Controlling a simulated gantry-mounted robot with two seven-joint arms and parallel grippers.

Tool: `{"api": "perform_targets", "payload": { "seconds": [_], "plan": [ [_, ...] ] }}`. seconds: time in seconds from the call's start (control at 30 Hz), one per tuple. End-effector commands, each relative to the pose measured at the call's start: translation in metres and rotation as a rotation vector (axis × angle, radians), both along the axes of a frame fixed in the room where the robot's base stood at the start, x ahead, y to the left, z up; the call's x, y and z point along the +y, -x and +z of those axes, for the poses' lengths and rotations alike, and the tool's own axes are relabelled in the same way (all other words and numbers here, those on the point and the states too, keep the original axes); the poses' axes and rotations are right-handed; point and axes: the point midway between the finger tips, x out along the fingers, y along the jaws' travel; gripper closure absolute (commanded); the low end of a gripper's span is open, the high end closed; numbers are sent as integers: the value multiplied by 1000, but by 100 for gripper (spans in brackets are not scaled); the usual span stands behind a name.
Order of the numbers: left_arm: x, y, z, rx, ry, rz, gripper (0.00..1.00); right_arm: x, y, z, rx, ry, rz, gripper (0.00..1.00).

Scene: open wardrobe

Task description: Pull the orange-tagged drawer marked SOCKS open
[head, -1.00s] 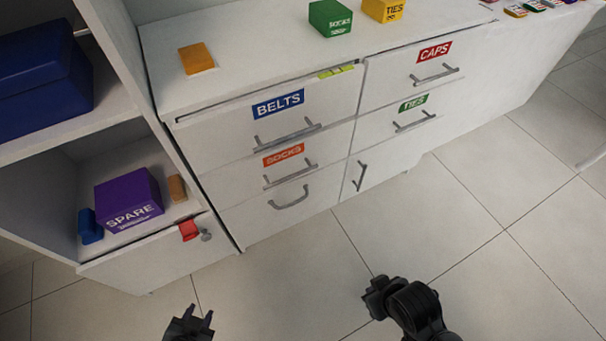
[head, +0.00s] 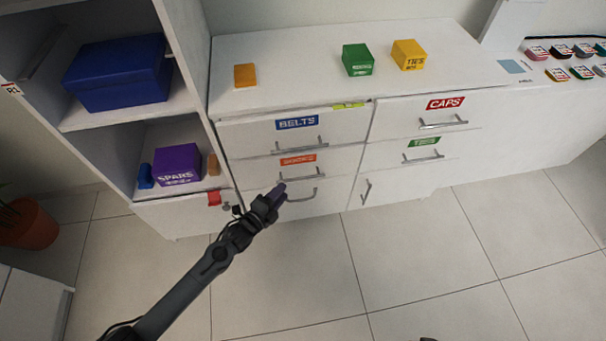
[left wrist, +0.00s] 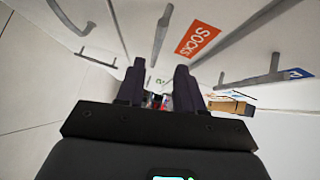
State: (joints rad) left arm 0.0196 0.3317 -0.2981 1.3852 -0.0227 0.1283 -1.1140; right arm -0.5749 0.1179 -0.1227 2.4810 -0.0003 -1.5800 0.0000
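The SOCKS drawer (head: 247,170) is in the white dresser's left column, with an orange tag (head: 298,160) and a grey bar handle (head: 302,175). It looks shut. My left gripper (head: 279,190) is in front of the dresser, just below and left of that handle in the head view. In the left wrist view, the orange SOCKS tag (left wrist: 197,38) and its handle (left wrist: 161,34) show beyond the fingers. My left gripper (left wrist: 160,66) is open, and the bar's end lines up with the finger gap; I cannot tell whether they touch. My right gripper is not clearly visible.
The BELTS drawer (head: 240,139) is above, and a drawer with a curved handle (head: 302,195) is below. An open wardrobe (head: 185,110) with a purple SPARE box (head: 178,164) stands left. Green (head: 357,60) and yellow (head: 408,55) boxes sit on top. The floor in front is clear.

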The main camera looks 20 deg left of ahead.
Motion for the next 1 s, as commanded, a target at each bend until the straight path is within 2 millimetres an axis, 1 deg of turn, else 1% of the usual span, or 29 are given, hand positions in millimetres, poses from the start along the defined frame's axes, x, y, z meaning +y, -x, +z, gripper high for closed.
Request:
{"api": "perform_targets", "payload": {
  "seconds": [0.03,0.33,0.5,0.6,0.8,1.0],
  "plan": [
    [-3,-5,-4,-1,2,-2,63,1,0,-7,1,-4,-2,100],
    [-16,-50,-12,-1,4,0,63,0,2,-36,8,-2,-5,100],
    [-23,-73,-15,0,3,1,63,-2,2,-49,8,6,-1,100],
    [-26,-83,-16,1,4,0,63,-3,3,-54,9,9,2,100],
    [-29,-92,-16,2,3,-1,63,-3,2,-58,9,10,2,100],
    [-29,-94,-15,2,3,-1,63,-3,2,-58,8,8,2,100]
  ]
}}
